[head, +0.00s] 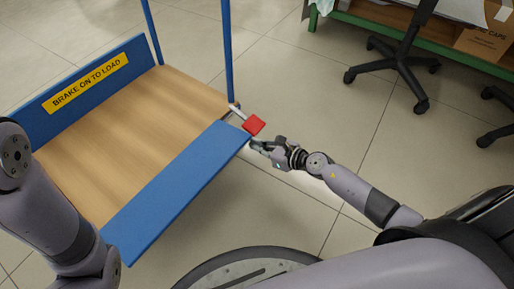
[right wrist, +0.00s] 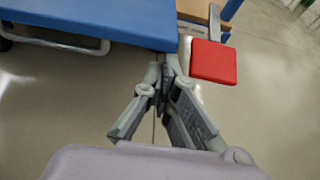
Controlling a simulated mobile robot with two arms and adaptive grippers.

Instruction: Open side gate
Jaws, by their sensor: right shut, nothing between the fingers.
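The cart has a wooden deck (head: 150,110) with a blue side panel (head: 180,190) along its near side, which I take to be the side gate. From this angle I cannot tell how far it is tilted. It also shows in the right wrist view (right wrist: 95,20). A red pad (head: 254,124) on a grey lever sits at the cart's right corner; the pad is also in the right wrist view (right wrist: 214,62). My right gripper (head: 257,146) is shut and empty at the panel's right end, just below the red pad. Its fingertips (right wrist: 166,66) are close to the panel; contact is unclear. My left gripper is out of view.
A far blue panel (head: 60,85) with a yellow "BRAKE ON TO LOAD" label (head: 86,83) stands upright. Blue posts (head: 227,50) rise at the cart's right end. A wheeled chair (head: 400,60) and a green-edged bench (head: 400,40) are at upper right.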

